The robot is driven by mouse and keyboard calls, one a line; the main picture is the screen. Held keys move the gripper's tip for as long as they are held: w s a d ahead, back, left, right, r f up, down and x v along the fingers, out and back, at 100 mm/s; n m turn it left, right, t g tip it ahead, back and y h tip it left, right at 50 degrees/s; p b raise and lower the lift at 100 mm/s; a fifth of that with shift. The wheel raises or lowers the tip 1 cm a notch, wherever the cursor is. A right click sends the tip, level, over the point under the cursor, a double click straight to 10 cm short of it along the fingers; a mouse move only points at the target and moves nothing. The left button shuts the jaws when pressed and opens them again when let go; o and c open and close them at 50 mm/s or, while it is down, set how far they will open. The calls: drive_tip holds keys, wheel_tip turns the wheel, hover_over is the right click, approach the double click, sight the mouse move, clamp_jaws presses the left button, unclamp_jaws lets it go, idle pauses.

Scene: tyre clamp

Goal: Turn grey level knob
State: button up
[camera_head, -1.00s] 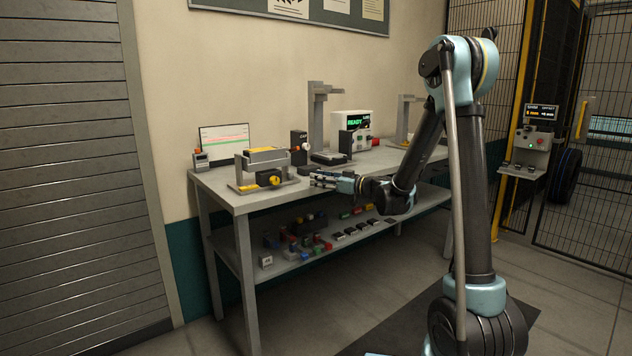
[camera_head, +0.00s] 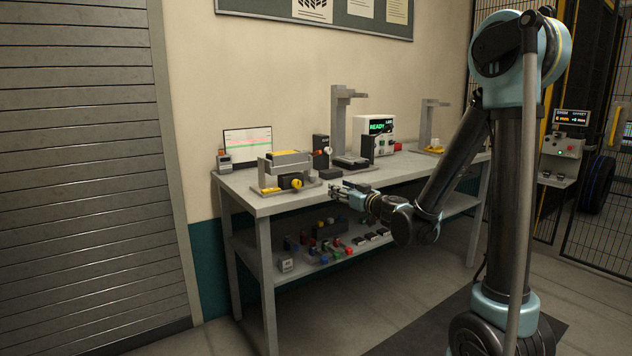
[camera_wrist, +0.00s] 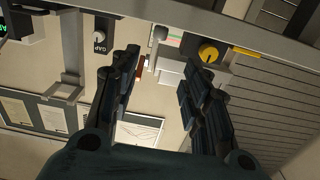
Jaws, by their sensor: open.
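A pale grey knob (camera_wrist: 98,37) sits on a black box in the wrist view, which shows the bench upside down. The lettering beside it seems to read GAP; no level label is readable. The same black box (camera_head: 321,152) stands at the back of the bench in the head view, its knob (camera_head: 327,150) small. My gripper (camera_head: 335,191) is open and empty at the bench's front edge, in front of the knob boxes and apart from them. In the wrist view my gripper (camera_wrist: 162,65) has its fingers spread, with the grey knob left of them.
A yellow knob (camera_head: 296,184) is on the fixture at the bench's left; it also shows in the wrist view (camera_wrist: 208,53). A display unit reading READY (camera_head: 380,127) and a grey column stand (camera_head: 340,120) are behind. Small parts lie on the lower shelf (camera_head: 300,272).

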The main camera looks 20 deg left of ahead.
sight(314, 177)
drive_tip(key=x, duration=1.7)
drive_tip(key=shift+w+a, duration=0.15)
drive_tip(key=shift+c, duration=0.6)
clamp_jaws()
